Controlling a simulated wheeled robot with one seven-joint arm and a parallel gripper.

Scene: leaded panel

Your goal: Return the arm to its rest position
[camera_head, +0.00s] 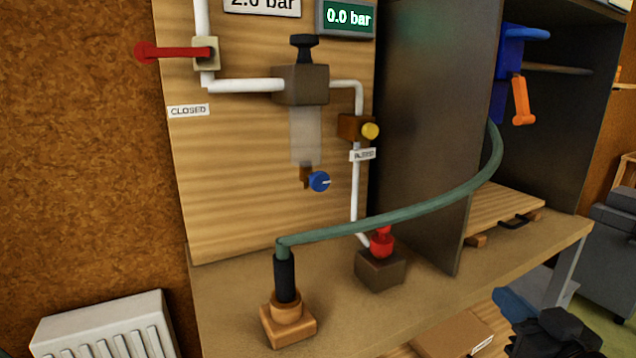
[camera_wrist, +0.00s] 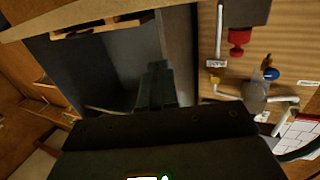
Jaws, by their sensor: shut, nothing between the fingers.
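My gripper (camera_wrist: 155,88) shows in the wrist view with its dark fingers together and nothing between them. It points toward the dark partition and the bench, apart from both. In the head view a dark part, probably of my arm, shows at the bottom right, in front of the bench's front edge; the fingers cannot be made out there.
The bench (camera_head: 225,300) carries a wooden panel (camera_head: 240,160) with a red-handled valve (camera_head: 170,53), a red knob on a block (camera_head: 381,243) and a dark partition (camera_head: 425,130). A green hose (camera_head: 400,212) arches from a brass fitting (camera_head: 288,325) past the partition. A radiator (camera_head: 105,325) stands left.

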